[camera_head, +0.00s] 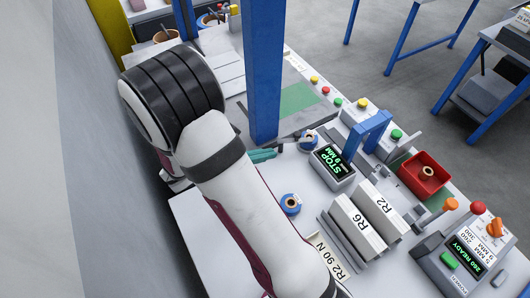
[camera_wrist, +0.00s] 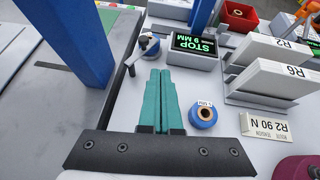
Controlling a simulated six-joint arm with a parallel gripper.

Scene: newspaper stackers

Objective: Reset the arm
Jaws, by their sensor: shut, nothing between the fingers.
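My gripper shows in the wrist view as two teal fingers (camera_wrist: 162,100) lying side by side, shut with nothing between them. In the head view the teal fingertips (camera_head: 262,155) show beside the blue post, partly hidden by my arm. The fingers are above the white worktop (camera_wrist: 110,115). A blue roll (camera_wrist: 203,115) lies to the right of the fingers, apart from them; it also shows in the head view (camera_head: 291,204). A second blue roll (camera_wrist: 149,44) on a small dark holder is just beyond the fingertips.
A blue post (camera_wrist: 80,40) stands close to the left. A display reading "STOP 9 MM" (camera_head: 333,160), white blocks marked R6 (camera_head: 357,222) and R2 (camera_head: 383,212), and a red bin (camera_head: 424,180) stand to the right. A grey wall (camera_head: 80,180) runs along the left.

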